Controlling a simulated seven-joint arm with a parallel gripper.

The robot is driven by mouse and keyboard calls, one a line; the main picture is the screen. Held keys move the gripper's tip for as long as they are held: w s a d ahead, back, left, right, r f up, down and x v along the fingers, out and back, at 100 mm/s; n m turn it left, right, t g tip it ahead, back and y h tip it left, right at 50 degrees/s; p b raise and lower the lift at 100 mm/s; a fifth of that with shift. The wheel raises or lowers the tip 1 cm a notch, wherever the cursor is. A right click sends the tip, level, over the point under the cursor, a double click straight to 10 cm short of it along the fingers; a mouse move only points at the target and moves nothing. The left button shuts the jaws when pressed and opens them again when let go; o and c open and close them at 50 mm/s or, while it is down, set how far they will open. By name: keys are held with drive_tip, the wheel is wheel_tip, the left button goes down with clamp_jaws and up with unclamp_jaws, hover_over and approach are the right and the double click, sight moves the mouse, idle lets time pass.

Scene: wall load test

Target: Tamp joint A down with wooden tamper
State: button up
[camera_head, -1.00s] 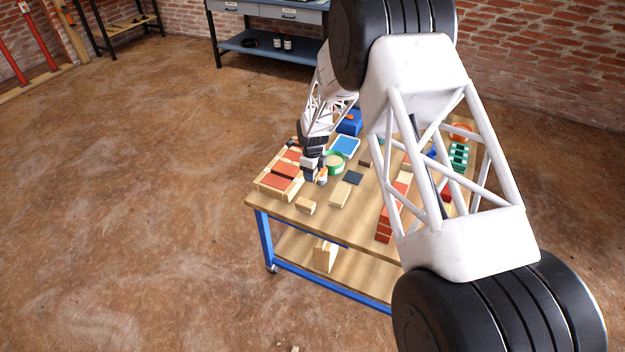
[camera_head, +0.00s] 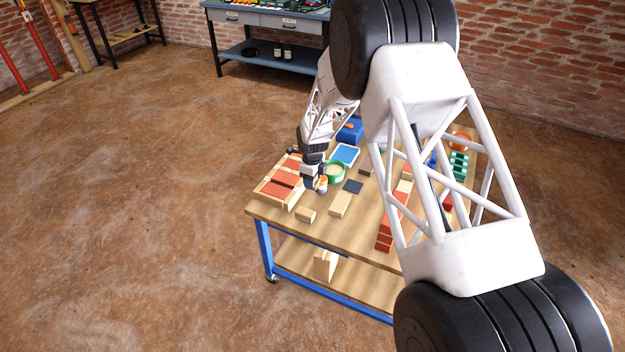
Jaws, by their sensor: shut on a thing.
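My gripper (camera_head: 312,178) points down over the table, at the right edge of a wooden frame (camera_head: 268,197) that holds red bricks (camera_head: 285,179). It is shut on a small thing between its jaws. At this size I cannot make out that thing's shape or whether it touches what is below. No label marks joint A; pale gaps show between the red bricks. A small tan wooden block (camera_head: 306,215) and a longer pale one (camera_head: 340,204) lie on the table in front of the gripper.
The bench's front strip is partly clear.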

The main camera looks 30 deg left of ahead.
drive_tip(key=shift+w+a, duration=0.1)
drive_tip(key=w+a+r, duration=0.1)
drive_tip(key=w+a, duration=1.5)
drive_tip(key=shift+w+a+r, duration=0.15)
drive_tip(key=shift+a+r, duration=0.15)
drive_tip(key=shift+f, duration=0.1)
idle(0.4)
drive_tip(key=shift+f, duration=2.9)
drive_tip(key=shift+f, duration=0.7)
idle(0.8)
wheel_tip(320, 180, up, 7)
drive_tip(key=shift+r, duration=0.15)
idle(1.1)
